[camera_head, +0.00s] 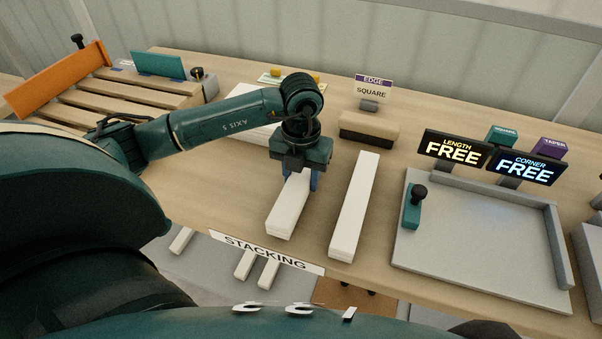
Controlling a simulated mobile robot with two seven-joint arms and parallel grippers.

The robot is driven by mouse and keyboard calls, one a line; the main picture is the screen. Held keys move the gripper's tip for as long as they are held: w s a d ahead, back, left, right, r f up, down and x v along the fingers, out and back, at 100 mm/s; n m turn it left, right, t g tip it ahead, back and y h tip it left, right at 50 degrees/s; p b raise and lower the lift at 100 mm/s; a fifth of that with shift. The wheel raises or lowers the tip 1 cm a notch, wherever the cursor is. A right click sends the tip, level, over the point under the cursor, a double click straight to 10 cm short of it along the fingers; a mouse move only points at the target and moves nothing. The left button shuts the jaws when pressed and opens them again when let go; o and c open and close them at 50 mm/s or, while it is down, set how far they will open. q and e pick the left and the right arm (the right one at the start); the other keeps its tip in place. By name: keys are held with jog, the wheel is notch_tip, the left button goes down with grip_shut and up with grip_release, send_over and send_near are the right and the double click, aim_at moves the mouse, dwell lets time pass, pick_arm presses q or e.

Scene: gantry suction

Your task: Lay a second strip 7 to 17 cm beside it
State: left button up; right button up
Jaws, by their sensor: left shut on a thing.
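A long white strip (354,205) lies on the wooden table, its near end by the front edge. A second white strip (286,208) is to its left, roughly parallel, with a clear gap of table between them. My left gripper (299,179) points down over this second strip and is shut on it. The gripper and wrist hide the strip's far end. I cannot tell whether the held strip touches the table or hangs just above it. My right gripper is not in view.
More white strips (240,103) lie at the back left, partly behind my arm. A brown block (369,130) stands behind. A grey tray (470,235) with a teal knob clamp (413,208) is at right, below FREE signs (454,150). A STACKING label (266,252) marks the front edge.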

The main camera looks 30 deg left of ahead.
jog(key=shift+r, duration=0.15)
pick_arm(q)
jog(key=shift+f+b, duration=0.45)
jog(key=shift+f, duration=0.1)
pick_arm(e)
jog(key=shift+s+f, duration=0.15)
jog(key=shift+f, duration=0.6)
pick_arm(q)
jog(key=o, duration=1.3)
jog(key=shift+c, duration=0.2)
jog(key=shift+f, duration=0.1)
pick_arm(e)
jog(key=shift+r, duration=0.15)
pick_arm(q)
notch_tip(320, 180, up, 13)
jog(key=shift+b, duration=0.3)
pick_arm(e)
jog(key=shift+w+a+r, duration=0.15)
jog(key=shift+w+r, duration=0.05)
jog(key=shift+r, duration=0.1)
